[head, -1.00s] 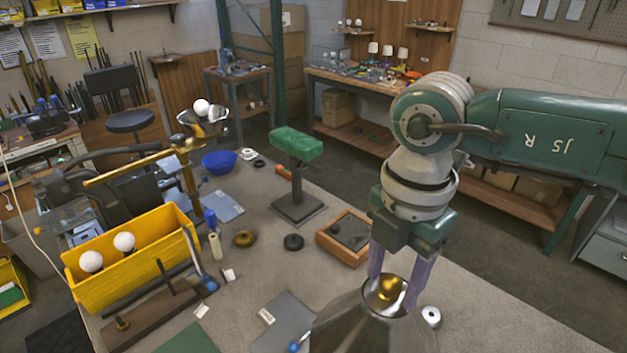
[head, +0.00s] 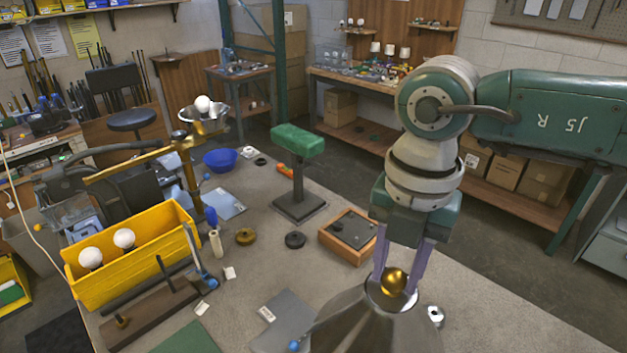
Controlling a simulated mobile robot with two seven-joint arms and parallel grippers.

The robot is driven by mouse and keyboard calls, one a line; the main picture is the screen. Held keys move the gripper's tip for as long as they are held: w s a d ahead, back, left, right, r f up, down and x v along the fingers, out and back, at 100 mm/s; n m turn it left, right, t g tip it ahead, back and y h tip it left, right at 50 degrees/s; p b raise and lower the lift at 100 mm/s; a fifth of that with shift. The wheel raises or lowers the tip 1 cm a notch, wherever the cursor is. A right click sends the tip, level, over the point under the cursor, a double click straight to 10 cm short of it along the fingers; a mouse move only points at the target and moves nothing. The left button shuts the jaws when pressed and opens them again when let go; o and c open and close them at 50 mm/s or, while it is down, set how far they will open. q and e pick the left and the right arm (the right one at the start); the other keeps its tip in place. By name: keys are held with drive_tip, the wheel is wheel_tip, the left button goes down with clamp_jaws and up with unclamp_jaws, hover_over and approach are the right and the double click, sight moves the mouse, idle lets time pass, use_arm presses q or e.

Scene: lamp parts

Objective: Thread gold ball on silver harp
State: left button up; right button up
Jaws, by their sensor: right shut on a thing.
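My right gripper (head: 398,285) points down and is shut on the gold ball (head: 394,282). Its two purple fingers hold the ball from either side at the top opening of the silver cone-shaped shade (head: 365,322). The ball covers part of that opening. I cannot make out the silver harp; the shade and ball hide what is under them, and contact below the ball cannot be seen. My left gripper is not in view.
A yellow bin (head: 132,272) with white bulbs stands left. The bench's right side is mostly clear.

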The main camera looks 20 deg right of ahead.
clamp_jaws()
drive_tip(key=shift+r+m+p, duration=0.1)
drive_tip(key=shift+m+p, duration=0.4)
drive_tip(key=shift+m, duration=0.4)
drive_tip(key=m+p, duration=0.1)
drive_tip(key=m, duration=0.2)
drive_tip(key=shift+s, duration=0.1)
drive_tip(key=shift+f+m+p, duration=0.2)
drive_tip(key=shift+m+p, duration=0.1)
drive_tip(key=shift+m, duration=0.7)
